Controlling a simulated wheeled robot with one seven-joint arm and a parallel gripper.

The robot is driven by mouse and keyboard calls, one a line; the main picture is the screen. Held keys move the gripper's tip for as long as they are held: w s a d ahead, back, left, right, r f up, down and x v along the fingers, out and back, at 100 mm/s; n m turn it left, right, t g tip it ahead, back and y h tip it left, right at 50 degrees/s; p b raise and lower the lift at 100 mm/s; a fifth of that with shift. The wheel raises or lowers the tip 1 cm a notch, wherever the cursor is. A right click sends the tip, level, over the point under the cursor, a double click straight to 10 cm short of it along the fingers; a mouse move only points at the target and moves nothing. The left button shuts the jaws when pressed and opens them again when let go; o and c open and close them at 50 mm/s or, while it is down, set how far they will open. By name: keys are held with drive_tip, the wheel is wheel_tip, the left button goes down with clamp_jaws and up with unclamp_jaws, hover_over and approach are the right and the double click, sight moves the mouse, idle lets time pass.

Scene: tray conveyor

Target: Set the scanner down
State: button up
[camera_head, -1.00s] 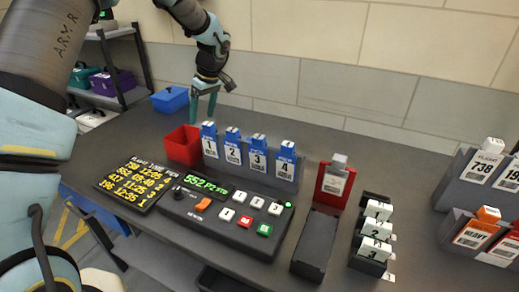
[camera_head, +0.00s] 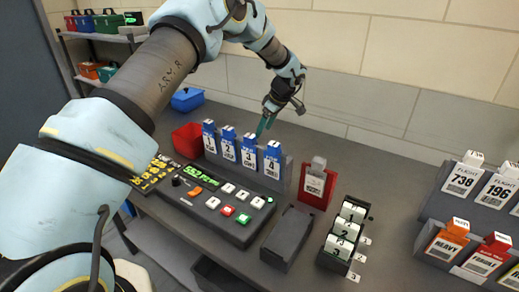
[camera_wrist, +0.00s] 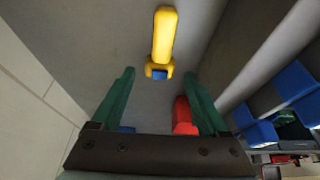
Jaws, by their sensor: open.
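A yellow, long-handled thing with a blue end (camera_wrist: 163,38), which I take to be the scanner, lies on the grey tabletop in the wrist view. It is ahead of my gripper (camera_wrist: 160,76), beyond the fingertips and apart from them. The two green fingers are spread open with nothing between them. In the head view my gripper (camera_head: 265,125) is low behind the row of blue numbered cards (camera_head: 249,150). The yellow thing does not show in the head view; the cards and their holder block part of that area.
A red bin (camera_head: 187,141) and a blue bin (camera_head: 187,99) stand left of my gripper. A button console (camera_head: 215,203) lies before the cards. A red card holder (camera_head: 317,184), a dark tray (camera_head: 288,238) and white numbered blocks (camera_head: 345,230) are to the right. A wall runs behind the table.

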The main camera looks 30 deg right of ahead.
drive_tip(key=p+x, duration=0.1)
drive_tip(key=x, duration=0.2)
drive_tip(key=shift+w+a+f+p, duration=0.1)
drive_tip(key=shift+a+f+p, duration=0.05)
drive_tip(key=shift+f+p, duration=0.3)
drive_tip(key=shift+p+x, duration=1.3)
drive_tip(key=shift+x, duration=0.85)
drive_tip(key=shift+c, duration=0.2)
clamp_jaws()
